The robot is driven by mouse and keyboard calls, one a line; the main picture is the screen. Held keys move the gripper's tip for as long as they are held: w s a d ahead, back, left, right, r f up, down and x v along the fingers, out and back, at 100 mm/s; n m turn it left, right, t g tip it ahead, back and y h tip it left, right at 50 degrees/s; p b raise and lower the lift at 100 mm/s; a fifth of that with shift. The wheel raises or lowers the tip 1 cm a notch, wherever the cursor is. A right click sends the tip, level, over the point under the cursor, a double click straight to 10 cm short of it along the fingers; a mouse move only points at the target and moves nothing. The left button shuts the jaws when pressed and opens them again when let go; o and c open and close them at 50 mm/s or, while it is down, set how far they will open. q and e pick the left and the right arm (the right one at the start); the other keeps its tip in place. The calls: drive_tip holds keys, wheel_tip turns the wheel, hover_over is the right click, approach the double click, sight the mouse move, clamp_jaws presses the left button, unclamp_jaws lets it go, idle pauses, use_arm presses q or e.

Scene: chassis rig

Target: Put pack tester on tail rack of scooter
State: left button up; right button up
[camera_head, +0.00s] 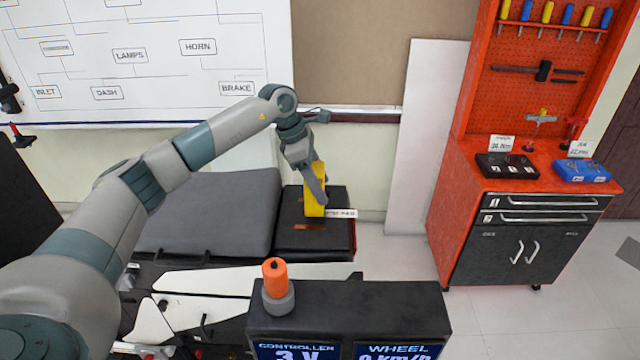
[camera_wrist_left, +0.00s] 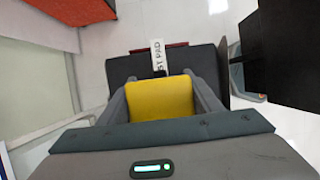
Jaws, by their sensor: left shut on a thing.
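My left gripper (camera_head: 318,203) is shut on a yellow block-shaped device (camera_head: 312,192), which looks like the pack tester. The device stands upright between the fingers, over a black padded block (camera_head: 305,239) with a white label partly reading "ST PAD". Whether its bottom touches the block cannot be told. In the left wrist view the yellow device (camera_wrist_left: 160,98) sits between both fingers, with the black block (camera_wrist_left: 190,62) beyond it. A grey-black seat-like pad (camera_head: 215,210) lies left of the block. I cannot tell which part is the tail rack. My right gripper is out of view.
A dark console (camera_head: 350,300) with two displays and an orange knob (camera_head: 274,275) stands in front. A red tool cabinet (camera_head: 520,190) stands at the right. A pale panel (camera_head: 425,140) leans on the wall. The floor between console and cabinet is clear.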

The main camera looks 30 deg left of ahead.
use_arm(q)
drive_tip(key=shift+f, duration=0.75)
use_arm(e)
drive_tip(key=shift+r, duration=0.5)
use_arm(q)
drive_tip(key=shift+f, duration=0.2)
drive_tip(key=o, duration=1.2)
drive_tip(key=shift+o, duration=0.2)
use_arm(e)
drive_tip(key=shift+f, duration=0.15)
use_arm(q)
drive_tip(key=shift+r, duration=0.15)
